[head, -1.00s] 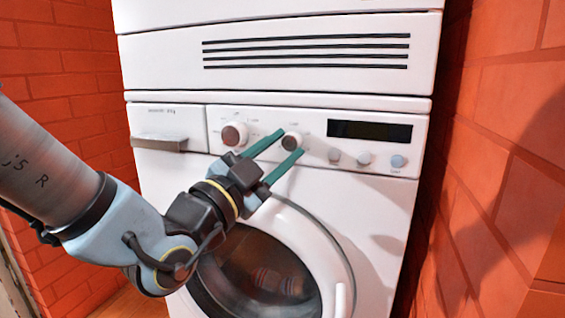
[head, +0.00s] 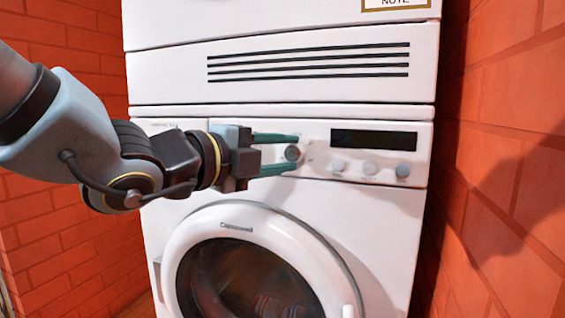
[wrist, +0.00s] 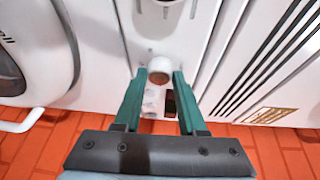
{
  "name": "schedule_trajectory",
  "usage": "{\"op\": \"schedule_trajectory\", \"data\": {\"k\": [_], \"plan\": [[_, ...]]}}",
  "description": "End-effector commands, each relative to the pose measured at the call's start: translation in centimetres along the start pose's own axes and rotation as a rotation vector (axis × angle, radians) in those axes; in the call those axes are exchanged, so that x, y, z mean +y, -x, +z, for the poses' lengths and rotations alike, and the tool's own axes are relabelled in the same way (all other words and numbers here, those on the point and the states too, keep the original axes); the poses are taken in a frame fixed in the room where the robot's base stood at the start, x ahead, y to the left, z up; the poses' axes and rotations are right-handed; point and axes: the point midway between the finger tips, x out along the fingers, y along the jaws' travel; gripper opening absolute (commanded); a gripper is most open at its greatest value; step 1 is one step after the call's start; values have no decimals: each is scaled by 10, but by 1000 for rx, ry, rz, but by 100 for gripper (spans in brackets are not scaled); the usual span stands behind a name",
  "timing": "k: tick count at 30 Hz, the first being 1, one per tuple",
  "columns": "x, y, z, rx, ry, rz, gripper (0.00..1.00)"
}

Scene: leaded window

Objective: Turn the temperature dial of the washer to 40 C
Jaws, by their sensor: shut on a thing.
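The white washer (head: 385,235) faces me, with its control panel across the top. My gripper (head: 295,154) reaches in from the left, level with the panel. Its two green fingers are shut on the round dial (head: 292,153), one above it and one below in the head view. In the wrist view the dial (wrist: 159,68) sits between the fingertips of my gripper (wrist: 159,78). The panel's printed marks are too small to read, so I cannot tell the dial's setting. The larger knob to its left is hidden behind my gripper in the head view; part of it (wrist: 163,4) shows in the wrist view.
Right of the dial are a dark display (head: 374,139) and several small round buttons (head: 370,167). The round door (head: 340,262) is below. A white machine with dark vent slots (head: 308,62) stands on top. Red brick walls (head: 505,190) stand close on both sides.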

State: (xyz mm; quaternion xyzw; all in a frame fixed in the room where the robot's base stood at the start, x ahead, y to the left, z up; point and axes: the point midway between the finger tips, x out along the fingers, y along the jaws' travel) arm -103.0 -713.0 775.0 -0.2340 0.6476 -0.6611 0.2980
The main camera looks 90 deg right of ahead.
Motion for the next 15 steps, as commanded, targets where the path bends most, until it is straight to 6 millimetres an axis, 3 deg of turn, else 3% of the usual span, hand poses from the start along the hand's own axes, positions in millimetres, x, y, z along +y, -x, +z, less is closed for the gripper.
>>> {"op": "schedule_trajectory", "data": {"k": [15], "plan": [[-2,0,-2,-22,-411,178,0]]}}
